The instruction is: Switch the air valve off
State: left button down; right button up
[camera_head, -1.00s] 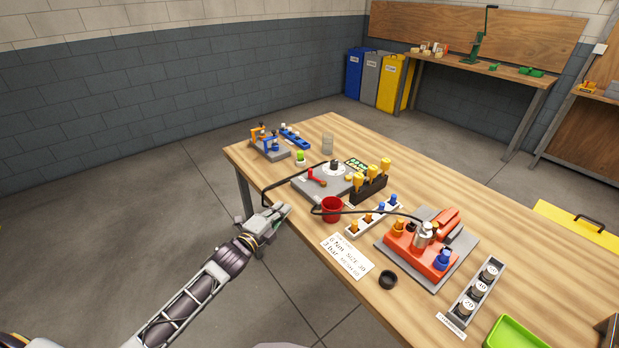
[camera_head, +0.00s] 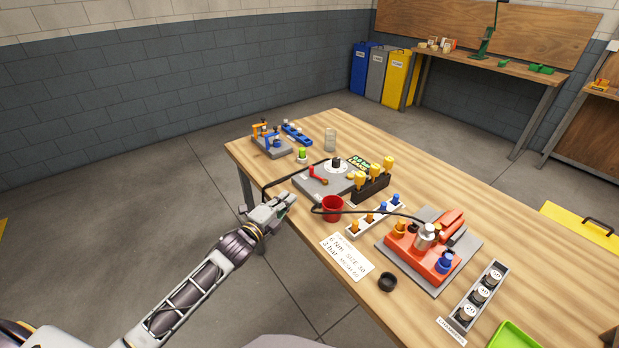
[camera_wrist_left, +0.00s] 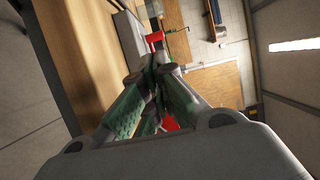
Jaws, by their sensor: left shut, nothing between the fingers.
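The air valve's red lever (camera_head: 317,177) sits on a grey panel (camera_head: 309,186) near the table's left edge, beside a round dial (camera_head: 337,165). A small dark display (camera_head: 361,164) with green marks is behind it; I cannot read it surely. My left gripper (camera_head: 289,200) is shut and empty at the table's edge, just left of and in front of the panel, apart from the lever. In the left wrist view, the red lever (camera_wrist_left: 154,37) shows just beyond the green-padded fingertips (camera_wrist_left: 158,57). My right gripper is out of view.
A red cup (camera_head: 332,208) stands just right of my gripper. A black hose (camera_head: 268,187) loops around the panel's left side. Yellow-handled tools (camera_head: 374,174) stand in a dark rack, and a red machine (camera_head: 420,254) is further right.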

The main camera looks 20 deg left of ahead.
aim_at(309, 184)
pick_arm(q)
jog(key=shift+x, duration=0.8)
jog(key=shift+w+d, duration=0.2)
jog(key=shift+w, duration=0.4)
jog(key=shift+w+d, duration=0.15)
jog(key=shift+w, duration=0.4)
jog(key=shift+x, duration=3.85)
jog(key=shift+w+d, duration=0.25)
jog(key=shift+w, duration=0.55)
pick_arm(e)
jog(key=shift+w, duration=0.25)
